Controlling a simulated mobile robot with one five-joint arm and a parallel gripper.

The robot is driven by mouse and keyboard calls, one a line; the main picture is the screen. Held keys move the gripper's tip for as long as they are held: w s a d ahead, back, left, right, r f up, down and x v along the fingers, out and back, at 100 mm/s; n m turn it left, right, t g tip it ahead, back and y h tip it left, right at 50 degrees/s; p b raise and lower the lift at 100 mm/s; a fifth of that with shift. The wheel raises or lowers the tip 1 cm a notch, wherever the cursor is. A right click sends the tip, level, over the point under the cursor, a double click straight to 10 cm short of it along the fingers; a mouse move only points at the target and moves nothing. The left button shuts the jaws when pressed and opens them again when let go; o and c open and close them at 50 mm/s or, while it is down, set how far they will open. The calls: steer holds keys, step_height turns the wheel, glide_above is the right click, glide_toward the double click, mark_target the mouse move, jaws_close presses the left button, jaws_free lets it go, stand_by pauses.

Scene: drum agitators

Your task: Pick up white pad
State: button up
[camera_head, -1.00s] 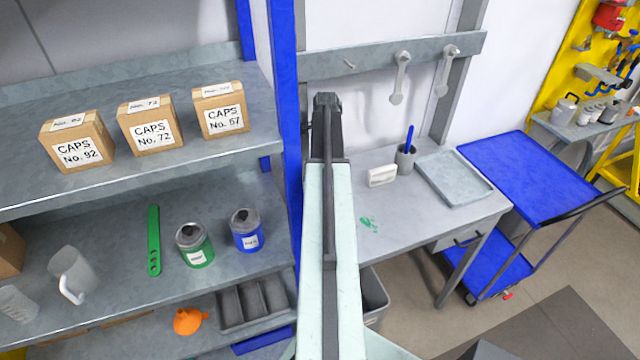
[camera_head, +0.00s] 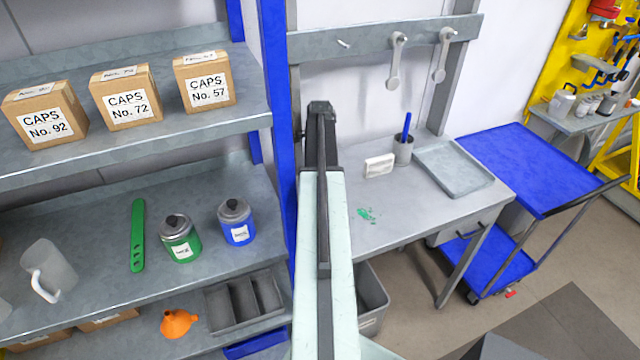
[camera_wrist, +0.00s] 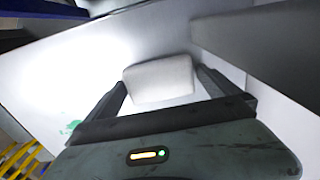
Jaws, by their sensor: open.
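The white pad (camera_head: 379,165) is a small pale block on the grey workbench (camera_head: 420,207), beside the cup with a blue pen. It also shows in the wrist view (camera_wrist: 160,80), ahead of and between the two dark fingers of my gripper (camera_wrist: 161,84). The fingers are apart, with one on each side of the pad in the picture; I cannot tell how far off it is or whether they touch it. In the head view my own arm hides the gripper.
A grey cup (camera_head: 403,150) and a grey tray (camera_head: 453,168) stand right of the pad. A green stain (camera_head: 367,215) marks the bench. A blue cart (camera_head: 540,165) stands at right.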

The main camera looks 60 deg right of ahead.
steer(key=shift+r, duration=0.1)
steer(key=c, duration=1.1)
steer(key=shift+o, duration=0.2)
steer(key=shift+r+p, duration=0.3)
step_height(320, 180, up, 3)
steer(key=p, duration=0.3)
steer(key=shift+r, duration=0.1)
steer(key=s+a, duration=0.3)
steer(key=a, duration=0.1)
steer(key=s+a+p, duration=0.1)
steer(key=s+a, duration=0.3)
steer(key=s+a+r, duration=0.1)
steer(key=s+a, duration=0.2)
steer(key=a, duration=0.1)
steer(key=shift+s+r, duration=0.1)
steer(key=shift+s, duration=0.2)
